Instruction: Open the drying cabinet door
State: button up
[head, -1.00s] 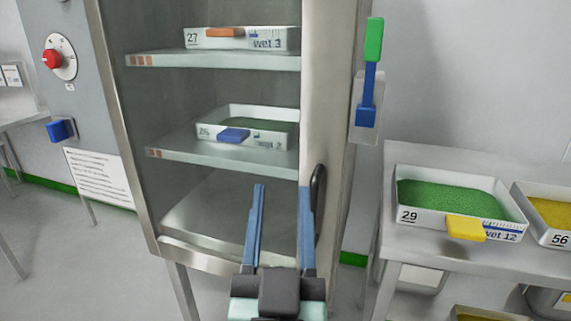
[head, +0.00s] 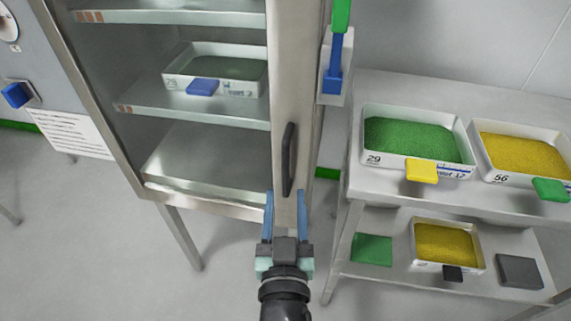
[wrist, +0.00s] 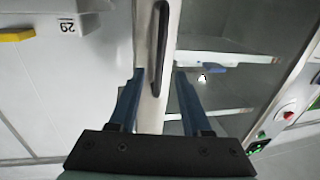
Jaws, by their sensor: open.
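The drying cabinet has a glass door in a steel frame, and it looks shut. The broad right stile (head: 290,62) of the door carries a black upright bar handle (head: 289,160). My gripper (head: 285,194) is open and empty, with its blue fingers at the handle's lower end in the head view. In the wrist view the handle (wrist: 161,45) runs lengthwise in line with the gap between the fingertips (wrist: 159,74). Its end appears between the fingers, which do not close on it. I cannot tell how far the fingertips are from the stile.
Inside the cabinet, a white tray (head: 174,75) stands on a shelf. A steel rack (head: 350,187) with trays of green (head: 369,150) and yellow (head: 487,170) granules stands close on the right. A holder with a blue-and-green tool (head: 332,75) hangs beside the cabinet.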

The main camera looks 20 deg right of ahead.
aim_at(285, 174)
jog(key=p+x, duration=0.1)
jog(key=x, duration=0.6)
jog(key=shift+w+d, duration=0.15)
jog(key=shift+w, duration=0.1)
grip_shut()
dwell(1.1)
